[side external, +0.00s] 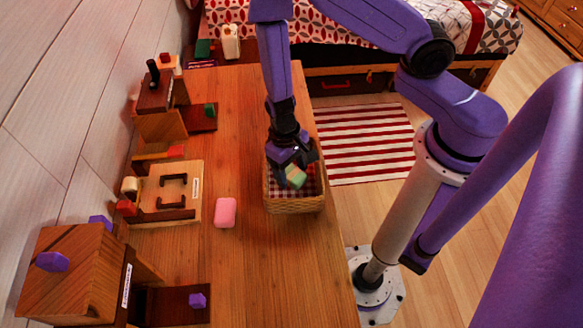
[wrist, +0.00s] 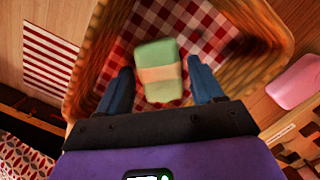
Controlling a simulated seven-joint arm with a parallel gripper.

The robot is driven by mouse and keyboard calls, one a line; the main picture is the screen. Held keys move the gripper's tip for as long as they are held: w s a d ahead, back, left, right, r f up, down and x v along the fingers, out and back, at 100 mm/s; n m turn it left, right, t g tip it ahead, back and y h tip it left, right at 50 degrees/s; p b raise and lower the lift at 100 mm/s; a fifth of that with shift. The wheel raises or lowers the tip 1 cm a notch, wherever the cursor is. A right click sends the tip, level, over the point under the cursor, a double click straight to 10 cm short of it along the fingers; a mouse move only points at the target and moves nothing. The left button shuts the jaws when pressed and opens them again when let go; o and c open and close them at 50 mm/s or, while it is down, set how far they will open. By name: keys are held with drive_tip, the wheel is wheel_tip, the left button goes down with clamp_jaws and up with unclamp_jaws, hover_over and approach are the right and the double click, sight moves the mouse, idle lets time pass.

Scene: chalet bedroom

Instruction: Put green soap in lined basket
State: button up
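The green soap (wrist: 158,72), with a pale orange band around its middle, shows between my gripper's fingers in the wrist view, over the red-and-white checked lining. It also shows in the side view (side external: 296,177), just below the fingers. The wicker lined basket (side external: 295,206) stands at the table's right edge; its rim surrounds the soap in the wrist view (wrist: 88,62). My gripper (wrist: 162,88) is pointed down into the basket, its blue fingers apart with a gap on each side of the soap. I cannot tell whether the soap touches the lining.
A pink soap (side external: 225,212) lies on the table left of the basket. Wooden boxes and a wooden tray (side external: 165,193) line the wall side. A cream bottle (side external: 231,41) stands at the far end. The middle of the table (side external: 230,120) is clear.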

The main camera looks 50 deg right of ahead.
drive_tip(key=shift+r, duration=0.15)
drive_tip(key=shift+s+d+r+n, duration=1.2)
drive_tip(key=shift+r+n, duration=2)
drive_tip(key=shift+r, duration=6.4)
drive_tip(key=s+d+r+n+t, duration=0.2)
drive_tip(key=s+d+r+n, duration=0.4)
drive_tip(key=s, duration=0.4)
drive_tip(key=shift+s+r+n, duration=0.35)
drive_tip(key=shift+r+n, duration=0.25)
